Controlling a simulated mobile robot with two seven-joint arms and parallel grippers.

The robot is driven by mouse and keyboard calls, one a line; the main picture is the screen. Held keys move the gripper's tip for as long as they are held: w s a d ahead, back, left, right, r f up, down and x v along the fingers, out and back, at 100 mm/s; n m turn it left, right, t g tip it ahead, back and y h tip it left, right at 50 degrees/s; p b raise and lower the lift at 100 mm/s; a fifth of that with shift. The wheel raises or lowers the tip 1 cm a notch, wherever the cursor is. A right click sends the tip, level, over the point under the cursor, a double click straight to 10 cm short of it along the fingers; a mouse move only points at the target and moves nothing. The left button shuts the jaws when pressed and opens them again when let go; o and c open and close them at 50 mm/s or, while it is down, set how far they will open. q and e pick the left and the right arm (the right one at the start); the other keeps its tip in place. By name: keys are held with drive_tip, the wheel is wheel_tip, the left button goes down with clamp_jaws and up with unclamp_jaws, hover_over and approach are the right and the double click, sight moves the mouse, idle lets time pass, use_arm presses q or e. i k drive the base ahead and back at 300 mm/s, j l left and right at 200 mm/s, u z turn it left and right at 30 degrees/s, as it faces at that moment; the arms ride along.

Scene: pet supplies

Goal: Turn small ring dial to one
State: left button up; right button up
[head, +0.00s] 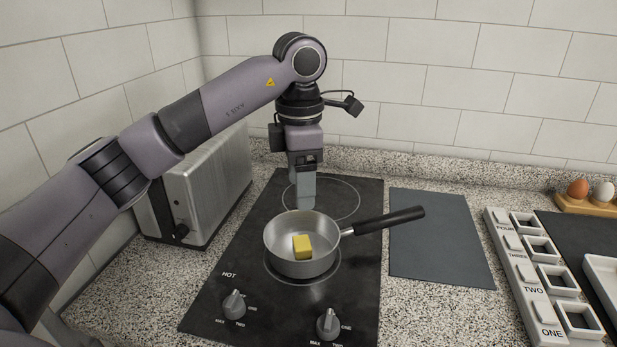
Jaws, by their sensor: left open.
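A black hob (225,290) carries two grey dials at its front edge, a left dial (235,305) and a right dial (328,325). Each has the words ONE, TWO and MAX around it. Both knobs stand upright, their exact pointing too small to read. I cannot tell which dial belongs to the small ring. A rear ring (350,187) is bare, and a front ring (290,279) lies partly under a saucepan (330,262). My left gripper (305,203) points down, open and empty, just behind the saucepan's rim and far from both dials. My right gripper is out of view.
A yellow block (302,246) lies in the saucepan, whose black handle (390,220) points right. A metal toaster (205,190) stands left of the hob. A dark mat (440,240), bare, lies to the right, then a labelled white rack (540,315) and eggs (578,188).

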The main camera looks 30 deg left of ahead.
sight(233, 306)
drive_tip(key=k+l, duration=0.3)
drive_tip(key=k, duration=0.15)
drive_tip(key=k+l, duration=0.35)
drive_tip(key=k, duration=0.1)
